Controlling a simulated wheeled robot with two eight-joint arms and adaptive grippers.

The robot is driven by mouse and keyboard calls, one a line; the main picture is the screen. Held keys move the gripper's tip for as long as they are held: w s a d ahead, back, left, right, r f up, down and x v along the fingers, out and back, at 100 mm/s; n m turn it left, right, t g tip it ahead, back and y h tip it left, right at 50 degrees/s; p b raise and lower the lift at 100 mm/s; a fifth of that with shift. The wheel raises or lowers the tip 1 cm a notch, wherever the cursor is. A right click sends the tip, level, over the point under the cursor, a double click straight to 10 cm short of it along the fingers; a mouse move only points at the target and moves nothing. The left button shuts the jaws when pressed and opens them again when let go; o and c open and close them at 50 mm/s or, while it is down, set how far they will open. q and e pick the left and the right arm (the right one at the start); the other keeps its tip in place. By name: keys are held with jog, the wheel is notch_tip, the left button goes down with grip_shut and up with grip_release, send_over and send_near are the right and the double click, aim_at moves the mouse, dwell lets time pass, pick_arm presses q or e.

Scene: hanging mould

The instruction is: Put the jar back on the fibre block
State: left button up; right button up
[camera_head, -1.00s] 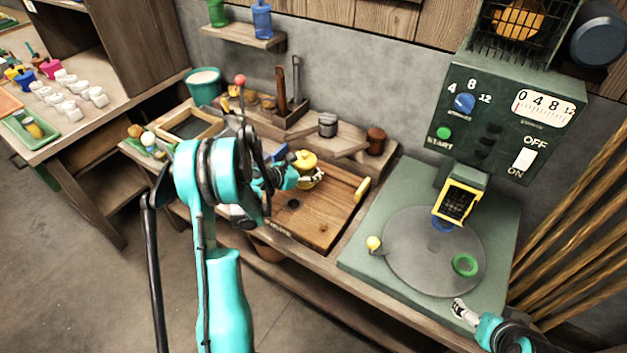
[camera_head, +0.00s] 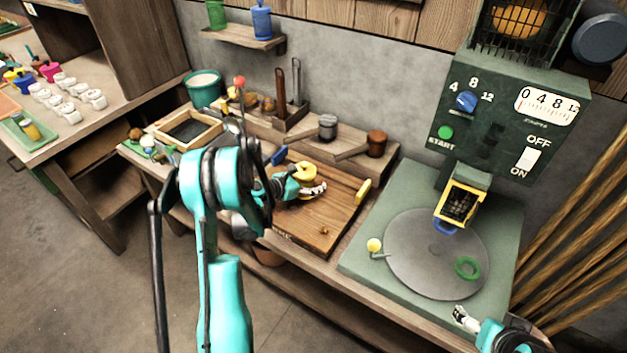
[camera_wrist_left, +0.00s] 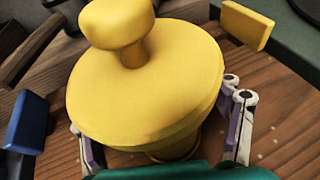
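The yellow jar (camera_head: 305,171), with a round knob on its wide lid, is over the wooden board (camera_head: 325,225). It fills the middle of the left wrist view (camera_wrist_left: 150,85), upright or nearly so. My left gripper (camera_head: 317,190) is at the jar, with one finger on each side of it. Wood shows between the right-hand finger and the jar body, so the fingers look spread. The lid hides part of the jar's sides. I cannot make out a fibre block; the jar's underside is hidden. My right gripper (camera_head: 461,314) is near the green machine's front edge, apart from the jar.
A blue block (camera_head: 279,155) and a yellow block (camera_head: 363,191) stand at the board's edges. Behind are a grey pot (camera_head: 327,126) and a brown pot (camera_head: 376,143). A round grey plate (camera_head: 430,265) lies on the green machine. The board's front part is mostly clear.

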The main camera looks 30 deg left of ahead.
pick_arm(q)
jog(key=shift+s+a+r, duration=0.1)
jog(key=shift+r, duration=0.1)
jog(key=p+v, duration=0.4)
jog(key=v, duration=0.7)
jog(key=shift+s+a+r, duration=0.1)
jog(key=shift+s+r, duration=0.05)
jog(key=shift+s, duration=0.15)
